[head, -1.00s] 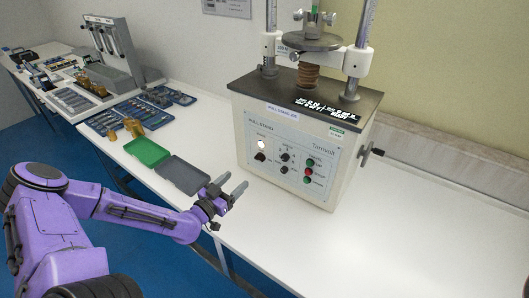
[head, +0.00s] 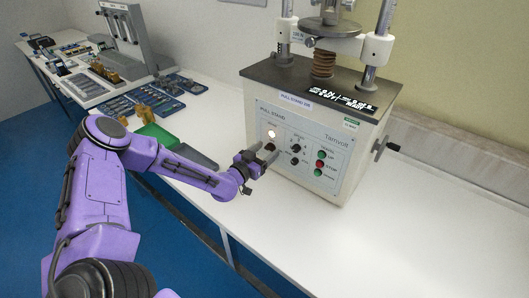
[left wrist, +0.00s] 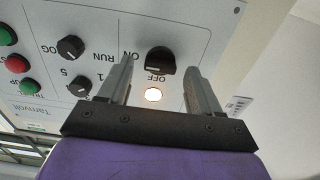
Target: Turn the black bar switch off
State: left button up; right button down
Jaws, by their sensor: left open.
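The black bar switch (head: 270,147) is on the front panel of the tester (head: 310,150), just below a lit round lamp (head: 271,134). In the left wrist view the switch (left wrist: 161,60) is a dark knob with ON and OFF printed beside it, and the lamp (left wrist: 153,95) glows. My left gripper (head: 265,155) is open in front of the panel. In the left wrist view its fingers (left wrist: 160,66) appear on either side of the switch; I cannot tell whether they touch it. My right gripper is not in view.
Two other black knobs (head: 296,148) and a column of green and red buttons (head: 320,167) sit to the right on the panel. A green tray (head: 158,135) and a grey tray (head: 196,155) lie left of the tester. The white table is clear to the right.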

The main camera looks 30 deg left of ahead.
pick_arm(q)
jog(key=c, duration=1)
jog(key=shift+c, duration=0.2)
jog(key=shift+n, duration=0.3)
jog(key=n+b, duration=0.1)
jog(key=n, duration=0.2)
jog(key=shift+f+n, duration=0.15)
jog(key=shift+n, duration=0.15)
jog(key=n+b, duration=0.1)
jog(key=n, duration=0.3)
jog(key=shift+a+n+b, duration=0.1)
jog(key=shift+n+b, duration=0.2)
jog(key=shift+b, duration=0.1)
jog(key=n+b, duration=0.1)
jog(key=n, duration=0.3)
jog(key=shift+f+n, duration=0.1)
jog(key=shift+n, duration=0.2)
jog(key=shift+n+b, duration=0.7)
jog(key=shift+n, duration=1.5)
jog(key=shift+f, duration=0.1)
